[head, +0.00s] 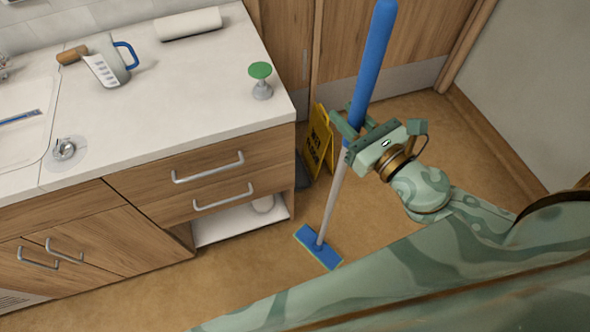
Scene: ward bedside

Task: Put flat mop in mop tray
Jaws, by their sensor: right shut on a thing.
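The flat mop (333,195) has a thick blue upper handle, a grey lower pole and a flat blue head (318,247). It leans a little, with its head low over the brown floor; I cannot tell whether the head touches it. My right gripper (354,138) is shut around the pole near the lower end of the blue handle. I cannot make out the mop tray for certain; a dark grey thing (302,172) shows partly between the cabinet and the yellow sign. My left gripper is not in view.
A yellow folding floor sign (319,142) stands behind the mop, near the wooden doors (410,45). The counter (190,95) at left holds a jug (107,62), a white roll (188,24) and a green-topped stamp-like thing (261,80). The floor (230,275) is clear in front of the cabinet.

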